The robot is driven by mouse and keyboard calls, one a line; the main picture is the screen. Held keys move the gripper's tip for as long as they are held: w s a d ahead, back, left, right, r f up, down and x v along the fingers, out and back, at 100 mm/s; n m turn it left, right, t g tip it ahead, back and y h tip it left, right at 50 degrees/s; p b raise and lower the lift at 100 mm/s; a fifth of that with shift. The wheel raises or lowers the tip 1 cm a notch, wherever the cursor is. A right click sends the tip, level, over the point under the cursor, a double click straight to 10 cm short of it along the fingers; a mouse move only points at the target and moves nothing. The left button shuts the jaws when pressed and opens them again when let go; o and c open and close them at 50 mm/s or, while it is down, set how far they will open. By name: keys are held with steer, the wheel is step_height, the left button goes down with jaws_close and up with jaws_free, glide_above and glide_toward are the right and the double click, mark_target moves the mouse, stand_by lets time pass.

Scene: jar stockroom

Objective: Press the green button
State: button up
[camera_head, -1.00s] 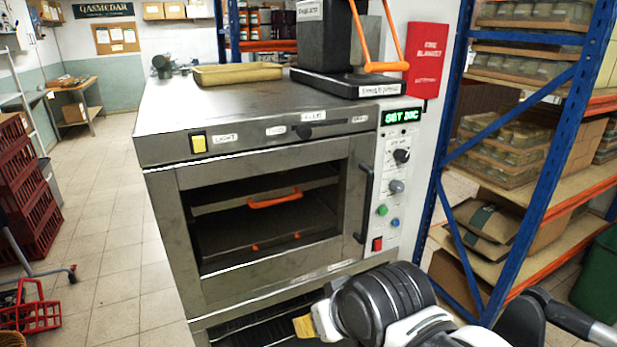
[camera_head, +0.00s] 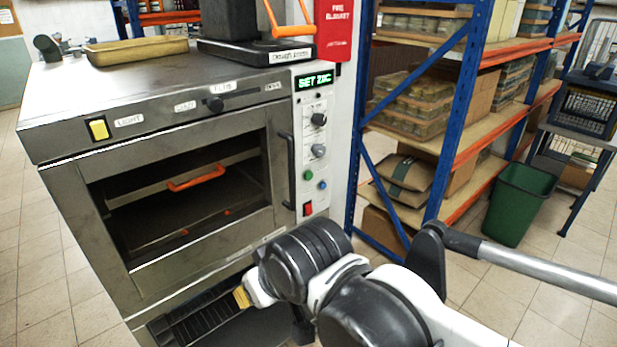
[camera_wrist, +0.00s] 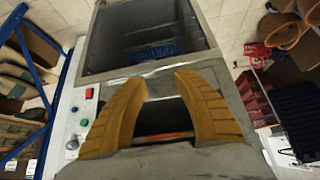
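The green button (camera_head: 308,174) is a small round button on the white control panel (camera_head: 313,140) at the oven's right side. It sits left of and slightly above a blue button (camera_head: 322,185) and above a red switch (camera_head: 307,208). In the wrist view, which looks upside down, the green button (camera_wrist: 84,122) is at the left, well to the side of my fingers. My gripper (camera_wrist: 161,75) has its two yellow fingers apart with nothing between them. In the head view, only a yellow bit of my gripper (camera_head: 242,297) shows, low in front of the oven and apart from the button.
The steel oven (camera_head: 85,220) has a door handle (camera_head: 287,170) just left of the panel. Grey knobs (camera_head: 318,150) sit above the buttons. A blue-posted shelf rack (camera_head: 455,110) stands close on the right, with a green bin (camera_head: 520,203) beyond it. Floor at left is clear.

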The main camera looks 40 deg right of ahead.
jaws_close()
stand_by(1.0)
